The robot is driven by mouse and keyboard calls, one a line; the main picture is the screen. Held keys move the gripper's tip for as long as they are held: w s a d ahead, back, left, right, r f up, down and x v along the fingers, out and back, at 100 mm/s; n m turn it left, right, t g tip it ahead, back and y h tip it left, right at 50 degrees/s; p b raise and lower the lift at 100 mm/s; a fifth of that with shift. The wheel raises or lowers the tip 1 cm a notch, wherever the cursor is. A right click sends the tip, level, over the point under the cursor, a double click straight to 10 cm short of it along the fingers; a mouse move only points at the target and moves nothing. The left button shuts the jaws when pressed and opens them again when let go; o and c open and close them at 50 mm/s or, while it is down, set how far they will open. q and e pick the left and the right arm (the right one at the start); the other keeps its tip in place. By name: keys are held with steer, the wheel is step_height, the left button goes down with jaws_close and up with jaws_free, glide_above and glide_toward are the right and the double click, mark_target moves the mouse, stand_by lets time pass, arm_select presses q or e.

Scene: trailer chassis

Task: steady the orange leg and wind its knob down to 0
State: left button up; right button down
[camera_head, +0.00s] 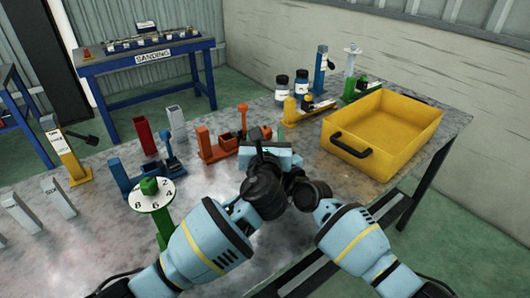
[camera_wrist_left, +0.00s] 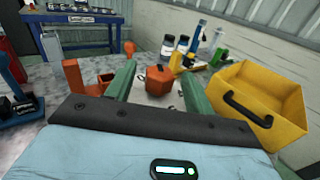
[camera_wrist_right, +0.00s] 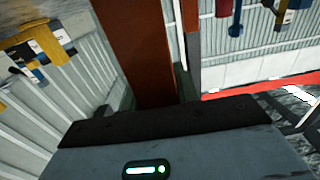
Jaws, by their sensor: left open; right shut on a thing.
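The orange leg's knob (camera_wrist_left: 158,79) is a small orange block between the open green fingers of my left gripper (camera_wrist_left: 160,72), with gaps on both sides. A pale surface with dark marks shows under it; no number can be read. In the head view the knob (camera_head: 257,132) is a small patch beyond my left gripper (camera_head: 272,152). My right gripper (camera_wrist_right: 148,98) is shut on the orange leg (camera_wrist_right: 132,45), a reddish-orange post filling the middle of the right wrist view. In the head view the wrists hide the post and the right fingers.
A green leg with a numbered white dial (camera_head: 155,196) stands close to my left arm. A yellow bin (camera_head: 385,130) is at the right.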

arm_select(q)
steer(key=s, duration=1)
steer(key=shift+s, duration=0.25)
steer(key=s+d+r+m+g+h, duration=0.3)
steer(key=d+r+m+g+h, duration=0.15)
steer(key=d+m+h, duration=0.55)
steer(key=w+a+n+g+y, duration=0.1)
steer(key=w+a, duration=0.2)
steer(key=a, duration=0.5)
steer(key=w+a+n+g+y, duration=0.1)
steer(key=w+a+n, duration=0.1)
steer(key=a, duration=0.6)
steer(key=shift+w+a+r+g, duration=0.25)
steer(key=shift+w+a+g, duration=0.1)
steer(key=shift+w, duration=0.2)
steer(key=shift+w+d, duration=0.1)
steer(key=x, duration=1.1)
steer(key=shift+w+d+f, duration=0.15)
steer(key=shift+w+f, duration=0.1)
steer(key=shift+w, duration=0.05)
